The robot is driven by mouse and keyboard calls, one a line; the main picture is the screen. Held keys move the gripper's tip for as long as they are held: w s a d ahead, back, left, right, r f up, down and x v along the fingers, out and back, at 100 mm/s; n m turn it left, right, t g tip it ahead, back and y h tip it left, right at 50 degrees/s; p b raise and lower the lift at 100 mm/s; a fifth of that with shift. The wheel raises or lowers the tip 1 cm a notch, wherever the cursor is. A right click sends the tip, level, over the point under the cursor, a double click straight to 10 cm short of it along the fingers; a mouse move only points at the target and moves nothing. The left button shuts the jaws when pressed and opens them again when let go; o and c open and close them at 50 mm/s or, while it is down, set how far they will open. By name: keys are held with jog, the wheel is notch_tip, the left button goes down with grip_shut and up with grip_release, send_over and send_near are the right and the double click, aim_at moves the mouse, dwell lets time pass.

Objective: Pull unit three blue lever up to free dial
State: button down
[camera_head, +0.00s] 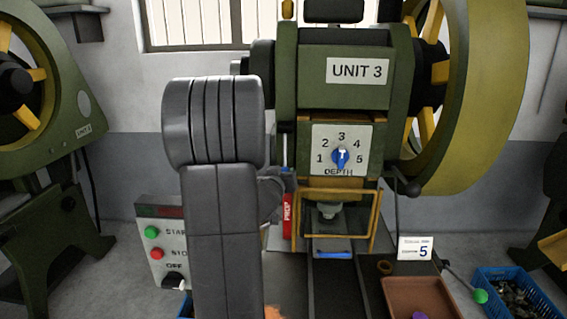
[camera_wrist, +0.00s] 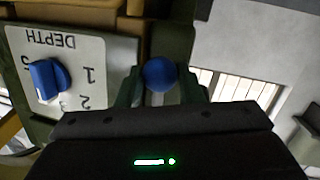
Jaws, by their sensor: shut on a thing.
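The unit three press (camera_head: 345,45) stands in the centre of the head view. Its white depth plate (camera_head: 320,134) carries a blue dial (camera_head: 341,157) with numbers around it. The wrist view shows the plate upside down, with the dial (camera_wrist: 48,80) at the left. The blue ball (camera_wrist: 159,73) of the lever sits between the fingers of my gripper (camera_wrist: 160,86), which is shut on it beside the plate. In the head view my grey arm hides most of the gripper and the lever; the lever's shaft is not clearly seen.
A control box (camera_head: 160,252) with green and red buttons stands left of my arm. A yellow guard frame (camera_head: 375,220) is below the dial. A large flywheel (camera_head: 480,90) is at right.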

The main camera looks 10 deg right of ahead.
jog(key=p, duration=0.1)
jog(key=s+r+g+p, duration=0.1)
jog(key=p, duration=0.1)
jog(key=shift+s+a+r+p, duration=0.2)
jog(key=shift+s+r+p, duration=0.05)
jog(key=shift+p, duration=0.05)
jog(key=s+p, duration=0.1)
jog(key=r+p, duration=0.1)
jog(key=p, duration=0.1)
jog(key=shift+s+a, duration=0.25)
jog(key=shift+s, duration=0.1)
jog(key=s+a+r+p, duration=0.1)
jog(key=s+r+p, duration=0.3)
jog(key=r+p, duration=0.3)
jog(key=shift+s+a+r, duration=0.15)
jog(key=shift+a, duration=0.05)
jog(key=c, duration=2)
grip_release()
jog(key=o, duration=0.4)
jog(key=shift+s+d+f, duration=0.1)
jog(key=shift+d+f, duration=0.1)
jog(key=o, duration=0.6)
jog(key=shift+a, duration=0.1)
